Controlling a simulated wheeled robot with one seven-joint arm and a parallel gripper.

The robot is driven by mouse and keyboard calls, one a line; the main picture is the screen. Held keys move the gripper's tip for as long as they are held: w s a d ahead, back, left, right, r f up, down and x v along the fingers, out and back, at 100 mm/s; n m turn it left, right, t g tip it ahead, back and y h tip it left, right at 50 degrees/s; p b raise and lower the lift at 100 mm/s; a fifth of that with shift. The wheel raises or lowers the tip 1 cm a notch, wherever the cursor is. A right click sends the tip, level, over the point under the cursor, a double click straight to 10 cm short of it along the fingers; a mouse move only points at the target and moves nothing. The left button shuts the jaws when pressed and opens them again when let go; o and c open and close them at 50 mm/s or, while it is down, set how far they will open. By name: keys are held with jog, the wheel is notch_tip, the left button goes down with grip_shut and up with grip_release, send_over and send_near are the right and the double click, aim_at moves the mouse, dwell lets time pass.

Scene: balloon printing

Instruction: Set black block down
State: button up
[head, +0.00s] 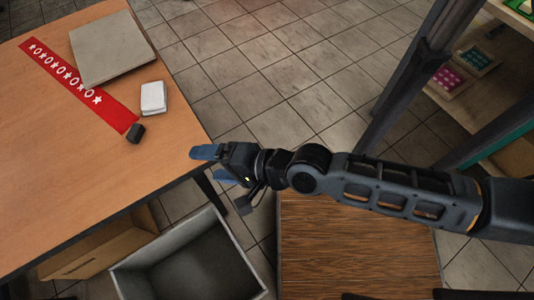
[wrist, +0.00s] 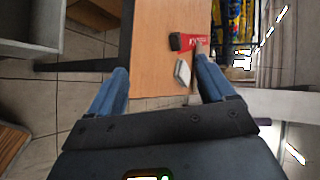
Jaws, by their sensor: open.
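The black block (head: 136,133) lies on the wooden table (head: 60,180), at the near end of a red strip with white marks (head: 60,75). In the wrist view the black block (wrist: 175,42) shows ahead, between and beyond the fingers. My gripper (head: 213,166) is open and empty at the table's right edge, to the right of the block and apart from it. In the wrist view the blue fingers of my gripper (wrist: 162,75) stand wide apart with nothing between them.
A white block (head: 153,98) lies beside the red strip, and a flat grey slab (head: 112,48) lies behind it. A grey open bin (head: 190,265) and a cardboard box (head: 95,245) stand on the floor below the table. A shelf rack (head: 470,75) stands at the right.

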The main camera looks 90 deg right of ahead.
jog(key=s+a+r+n+t+y, duration=0.1)
jog(key=s+a+r+n, duration=0.2)
jog(key=s+r+n, duration=0.4)
jog(key=n, duration=0.5)
jog(key=shift+s+a, duration=0.25)
jog(key=shift+s, duration=0.05)
jog(key=s+r+n, duration=0.1)
jog(key=r+n, duration=0.1)
jog(key=n, duration=0.1)
jog(key=s+a+r+n+y, duration=0.1)
jog(key=r+n, duration=0.1)
jog(key=n, duration=0.1)
jog(key=s+r+n+t+y, duration=0.1)
jog(key=r+n, duration=0.1)
jog(key=n, duration=0.1)
jog(key=shift+s+a+r, duration=0.1)
jog(key=shift+s+a, duration=0.1)
jog(key=shift+a, duration=0.15)
jog(key=shift+c, duration=0.6)
jog(key=shift+r+n, duration=0.15)
jog(key=shift+n, duration=0.35)
jog(key=c, duration=0.3)
